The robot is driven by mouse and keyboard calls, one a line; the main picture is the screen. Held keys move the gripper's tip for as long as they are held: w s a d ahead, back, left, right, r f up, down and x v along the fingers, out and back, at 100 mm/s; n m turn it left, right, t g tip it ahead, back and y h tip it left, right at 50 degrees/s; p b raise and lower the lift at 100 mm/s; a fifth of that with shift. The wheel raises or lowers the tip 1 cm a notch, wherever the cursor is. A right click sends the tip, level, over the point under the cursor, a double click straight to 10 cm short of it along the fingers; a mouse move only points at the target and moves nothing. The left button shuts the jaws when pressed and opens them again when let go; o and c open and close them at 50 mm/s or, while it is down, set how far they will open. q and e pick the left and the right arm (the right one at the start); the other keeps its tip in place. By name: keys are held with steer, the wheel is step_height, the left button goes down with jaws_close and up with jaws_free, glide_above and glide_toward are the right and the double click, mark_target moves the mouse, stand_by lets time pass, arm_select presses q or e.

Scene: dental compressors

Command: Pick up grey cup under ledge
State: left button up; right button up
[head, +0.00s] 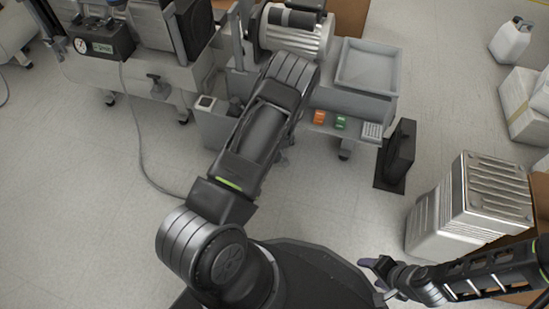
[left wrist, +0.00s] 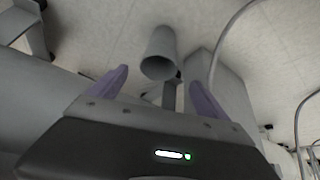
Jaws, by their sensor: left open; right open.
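The grey cup (left wrist: 160,55) shows in the left wrist view, just beyond the fingertips and roughly centred between them. Its rounded mouth faces the camera. My left gripper (left wrist: 158,77) is open, with its two purple fingers spread and nothing held. In the head view my left arm reaches forward to the compressor unit, and the left gripper is hidden there. I cannot clearly make out the cup in the head view. My right gripper (head: 377,271) is low at the right in the head view, open and empty, away from the unit.
A compressor unit with a silver cylinder (head: 292,35) and a grey tray (head: 368,68) stands ahead. Its lower ledge carries an orange switch (head: 319,117) and a green switch (head: 341,122). A black pedal-like object (head: 397,155) and a ribbed box (head: 497,190) stand right. Floor at left is clear except a cable.

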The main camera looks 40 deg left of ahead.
arm_select(q)
steer(key=shift+b+x, duration=0.6)
steer(key=shift+x, duration=0.6)
steer(key=b+x, duration=0.3)
steer(key=x, duration=0.2)
steer(key=shift+w+f, duration=0.15)
steer(key=shift+f, duration=0.05)
